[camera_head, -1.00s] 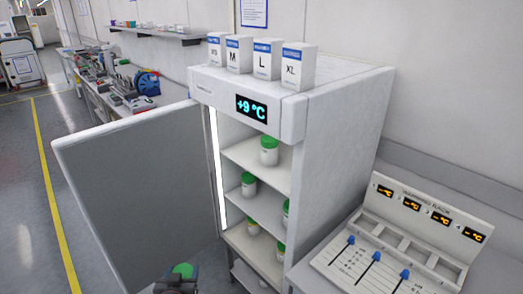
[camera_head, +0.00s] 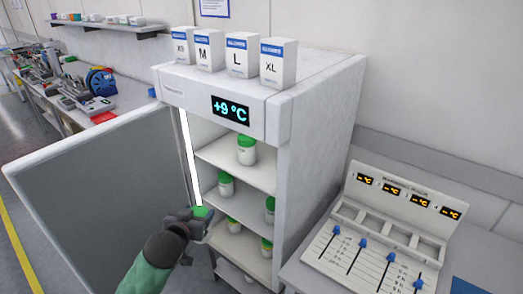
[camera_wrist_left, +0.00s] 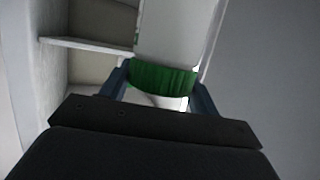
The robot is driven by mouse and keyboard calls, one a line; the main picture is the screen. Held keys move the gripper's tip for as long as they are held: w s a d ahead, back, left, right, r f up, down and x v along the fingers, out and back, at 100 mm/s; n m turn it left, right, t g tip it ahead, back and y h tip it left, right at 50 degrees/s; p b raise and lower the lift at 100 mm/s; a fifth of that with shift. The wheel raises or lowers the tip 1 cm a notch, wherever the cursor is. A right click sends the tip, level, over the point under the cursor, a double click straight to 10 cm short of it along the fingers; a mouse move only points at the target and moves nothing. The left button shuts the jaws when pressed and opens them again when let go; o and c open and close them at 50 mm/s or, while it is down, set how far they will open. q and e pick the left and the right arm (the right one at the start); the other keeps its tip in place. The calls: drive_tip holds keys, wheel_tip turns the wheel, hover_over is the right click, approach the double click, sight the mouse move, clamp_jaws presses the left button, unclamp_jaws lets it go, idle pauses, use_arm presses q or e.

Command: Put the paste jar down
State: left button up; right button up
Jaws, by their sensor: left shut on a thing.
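My left gripper (camera_head: 192,219) is shut on a paste jar with a green lid (camera_head: 201,212) and holds it in front of the open fridge. My right gripper is not in view.
The open fridge door (camera_head: 90,205) is to the left of my left arm. A warming rack (camera_head: 385,230) with empty slots and blue sliders stands on the counter at the right. Boxes marked XS to XL (camera_head: 240,56) stand on the fridge.

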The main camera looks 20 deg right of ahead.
use_arm(q)
drive_tip(key=shift+w+d+r+m+g+h+p, duration=1.05)
drive_tip(key=shift+d+r+m+g+h, duration=1.15)
drive_tip(key=shift+d+r, duration=4.1)
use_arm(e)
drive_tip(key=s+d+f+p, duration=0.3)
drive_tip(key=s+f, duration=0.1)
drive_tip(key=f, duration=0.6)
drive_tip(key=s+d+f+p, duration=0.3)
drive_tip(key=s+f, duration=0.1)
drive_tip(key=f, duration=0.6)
use_arm(q)
drive_tip(key=w+d+f+p, duration=0.2)
drive_tip(key=w+d+p, duration=0.1)
drive_tip(key=w+d, duration=0.7)
drive_tip(key=d, duration=0.4)
drive_tip(key=shift+w+m+t, duration=0.3)
drive_tip(key=shift+w+m, duration=0.05)
drive_tip(key=shift+m, duration=0.05)
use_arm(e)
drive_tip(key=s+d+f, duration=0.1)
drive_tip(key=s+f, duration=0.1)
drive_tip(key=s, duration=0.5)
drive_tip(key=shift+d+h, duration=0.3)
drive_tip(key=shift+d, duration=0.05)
use_arm(q)
drive_tip(key=shift+f, duration=0.1)
